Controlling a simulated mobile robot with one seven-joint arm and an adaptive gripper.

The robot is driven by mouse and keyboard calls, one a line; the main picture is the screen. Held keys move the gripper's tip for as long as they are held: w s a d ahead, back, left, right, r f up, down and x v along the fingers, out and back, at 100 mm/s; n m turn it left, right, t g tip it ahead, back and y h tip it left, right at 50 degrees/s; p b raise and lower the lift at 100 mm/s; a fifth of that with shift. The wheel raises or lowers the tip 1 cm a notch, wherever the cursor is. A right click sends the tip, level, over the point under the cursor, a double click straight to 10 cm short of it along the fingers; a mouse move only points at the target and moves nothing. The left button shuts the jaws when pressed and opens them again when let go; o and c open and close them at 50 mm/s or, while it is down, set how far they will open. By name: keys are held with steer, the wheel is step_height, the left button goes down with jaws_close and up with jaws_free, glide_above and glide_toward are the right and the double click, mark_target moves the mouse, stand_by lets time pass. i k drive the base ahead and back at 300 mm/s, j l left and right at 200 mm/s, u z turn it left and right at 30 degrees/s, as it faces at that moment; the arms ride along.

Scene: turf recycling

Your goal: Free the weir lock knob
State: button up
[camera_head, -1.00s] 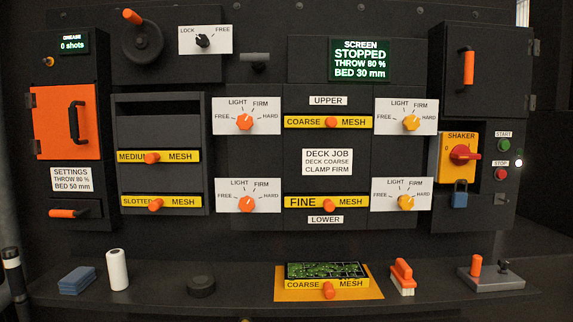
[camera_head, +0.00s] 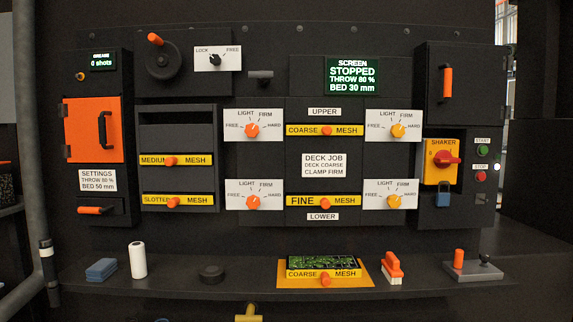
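The weir lock knob (camera_head: 212,59) is a small black dial on a white plate (camera_head: 230,63) marked LOCK and FREE, at the upper left of the panel. Its pointer seems to lean toward LOCK, but it is too small to be sure. A black handwheel (camera_head: 163,60) with an orange handle is left of the plate. My gripper is not in view, and nothing of my arm shows near the knob.
The screen display (camera_head: 352,76) reads STOPPED. A shelf (camera_head: 240,280) below the panel carries a coarse mesh on an orange mat (camera_head: 290,283), a white roll (camera_head: 138,261), blue pads (camera_head: 101,270) and an orange-handled brush (camera_head: 392,267). The space before the knob looks clear.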

mark_target(216, 60)
steer(key=u, duration=0.45)
steer(key=i+l+u, duration=0.15)
steer(key=u, duration=0.25)
steer(key=i+l+u, duration=0.1)
steer(key=u, duration=0.35)
steer(key=i+l+u, duration=0.1)
steer(key=l+u, duration=0.3)
steer(key=i+l+u, duration=0.1)
steer(key=l+u, duration=0.15)
steer(key=l, duration=0.25)
steer(key=i+l+u, duration=0.1)
steer(key=l+u, duration=0.15)
steer(key=l, duration=0.3)
